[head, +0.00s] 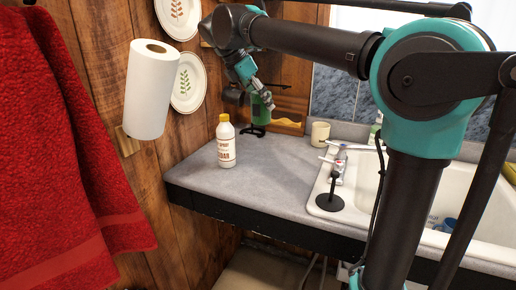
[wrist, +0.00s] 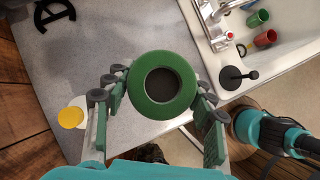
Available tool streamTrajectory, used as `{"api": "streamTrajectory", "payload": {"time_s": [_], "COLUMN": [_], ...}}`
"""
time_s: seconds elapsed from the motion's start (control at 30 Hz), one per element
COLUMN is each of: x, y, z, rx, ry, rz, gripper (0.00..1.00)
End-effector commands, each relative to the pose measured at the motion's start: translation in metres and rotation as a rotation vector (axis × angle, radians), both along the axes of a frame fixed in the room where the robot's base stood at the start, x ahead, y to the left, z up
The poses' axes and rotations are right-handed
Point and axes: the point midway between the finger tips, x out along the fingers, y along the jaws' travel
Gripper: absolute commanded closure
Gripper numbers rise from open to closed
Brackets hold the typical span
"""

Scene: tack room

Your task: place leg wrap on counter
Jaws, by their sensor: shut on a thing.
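The leg wrap appears as a green roll with a dark round core (wrist: 161,111), seen end-on in the wrist view. My gripper (wrist: 159,86) is shut on it, with one finger on each side. In the head view the green wrap (head: 259,113) shows below my gripper (head: 266,100), near the back of the counter. The grey counter (head: 265,168) lies beneath it, and the wrap appears held above the surface. Whether its bottom touches anything cannot be told.
A white bottle with a yellow cap (head: 226,145) stands on the counter. A black item (head: 252,131) lies near the back, with a beige cup (head: 320,134) to its right. The white sink (head: 475,205) with a faucet is at right. The front-middle counter is clear.

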Motion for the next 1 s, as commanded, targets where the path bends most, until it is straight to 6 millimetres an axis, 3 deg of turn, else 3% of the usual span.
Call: {"api": "streamTrajectory", "payload": {"time_s": [0.17,0.7,1.0], "x": [-0.003,-0.003,-0.003], "y": [0.000,0.000,0.000], "z": [-0.007,-0.133,-0.160], "rx": [-0.001,-0.001,-0.001], "ry": [-0.001,0.000,0.000], "rz": [0.013,0.012,0.012], "gripper": [0.76,0.76,0.76]}}
